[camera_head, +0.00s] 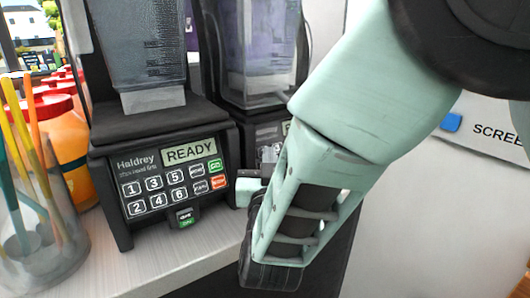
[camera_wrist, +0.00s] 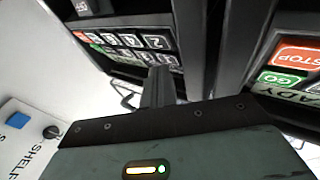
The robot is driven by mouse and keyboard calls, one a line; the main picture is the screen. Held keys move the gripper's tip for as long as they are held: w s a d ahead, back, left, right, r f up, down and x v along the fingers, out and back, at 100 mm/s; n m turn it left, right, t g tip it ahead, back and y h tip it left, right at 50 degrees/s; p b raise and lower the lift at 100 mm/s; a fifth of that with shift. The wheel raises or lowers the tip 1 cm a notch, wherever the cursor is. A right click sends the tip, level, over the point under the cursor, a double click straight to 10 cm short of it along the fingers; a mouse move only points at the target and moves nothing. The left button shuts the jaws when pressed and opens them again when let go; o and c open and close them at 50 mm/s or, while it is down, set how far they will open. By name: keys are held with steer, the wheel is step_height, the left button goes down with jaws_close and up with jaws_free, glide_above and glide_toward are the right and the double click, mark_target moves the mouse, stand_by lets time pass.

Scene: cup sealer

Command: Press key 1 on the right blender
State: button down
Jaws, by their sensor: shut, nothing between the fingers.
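The right blender (camera_head: 262,85) stands behind the left blender in the head view, its lower front mostly hidden by my arm. Its keypad (camera_wrist: 128,41) shows turned over in the wrist view, with the key marked 2 (camera_wrist: 155,42) readable. My gripper (camera_wrist: 160,78) is shut and empty, its fingertips in front of the keypad's lower row in that view. They cover part of that row, so key 1 is not clearly readable. I cannot tell whether the tips touch the panel. In the head view my gripper (camera_head: 268,157) reaches beside the left blender's front.
The left blender (camera_head: 110,165) shows READY and stands close beside my gripper. Its STOP key (camera_wrist: 298,55) shows at the wrist view's right. A glass of straws (camera_head: 50,255) and orange bottles (camera_head: 65,140) stand left. A white panel marked SCREE (camera_head: 480,130) is at right.

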steer(key=shift+w+a+f+b, duration=0.1)
steer(key=shift+w+b, duration=0.25)
steer(key=shift+w, duration=0.05)
stand_by(1.2)
steer(key=shift+s, duration=0.3)
stand_by(0.4)
steer(key=s+d, duration=0.1)
steer(key=s+d+r, duration=0.1)
steer(key=s+d, duration=0.1)
steer(key=s, duration=0.1)
steer(key=shift+s+r, duration=0.1)
steer(key=shift+r, duration=0.3)
stand_by(0.4)
